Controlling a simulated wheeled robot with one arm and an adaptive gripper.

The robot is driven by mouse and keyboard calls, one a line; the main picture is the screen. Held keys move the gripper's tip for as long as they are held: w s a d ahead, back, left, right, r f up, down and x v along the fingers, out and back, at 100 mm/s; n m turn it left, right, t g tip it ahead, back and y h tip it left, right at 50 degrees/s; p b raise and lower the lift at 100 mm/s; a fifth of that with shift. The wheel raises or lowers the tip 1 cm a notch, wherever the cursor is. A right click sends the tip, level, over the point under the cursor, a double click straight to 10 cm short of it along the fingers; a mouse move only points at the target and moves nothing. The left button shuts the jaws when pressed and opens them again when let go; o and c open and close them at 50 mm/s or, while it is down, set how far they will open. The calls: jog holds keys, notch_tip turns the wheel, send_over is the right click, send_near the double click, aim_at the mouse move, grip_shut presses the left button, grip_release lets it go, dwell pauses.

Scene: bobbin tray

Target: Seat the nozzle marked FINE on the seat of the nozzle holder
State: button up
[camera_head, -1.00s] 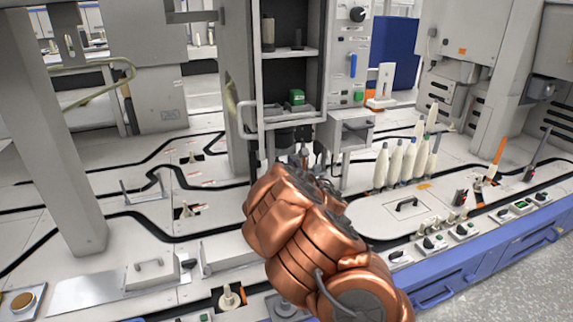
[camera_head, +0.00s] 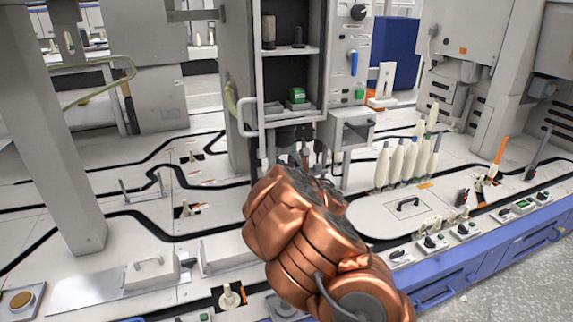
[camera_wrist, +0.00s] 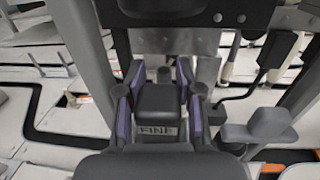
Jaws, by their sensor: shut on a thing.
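In the wrist view, my gripper (camera_wrist: 160,76) is shut on a dark grey block-shaped nozzle (camera_wrist: 158,101). Its purple-lined fingers press on both sides of the nozzle. In the head view, my copper-coloured arm hides most of the gripper and the nozzle, at the foot of the open cabinet (camera_head: 290,52).
Upright white bobbins (camera_head: 397,163) stand to the right of my arm. A round-ended plate with a black handle (camera_head: 408,204) lies in front of them. A grey post (camera_head: 60,140) rises at the left. The deck between the post and my arm has low brackets and black tracks.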

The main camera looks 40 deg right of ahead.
jog(key=shift+f+b, duration=1)
jog(key=shift+b, duration=0.15)
dwell(0.4)
jog(key=o, duration=1.2)
jog(key=shift+s, duration=0.15)
jog(key=shift+s+a, duration=0.2)
jog(key=shift+s, duration=1)
jog(key=shift+s+a, duration=0.15)
jog(key=shift+s, duration=1.05)
jog(key=shift+s+a, duration=0.2)
jog(key=shift+s, duration=1)
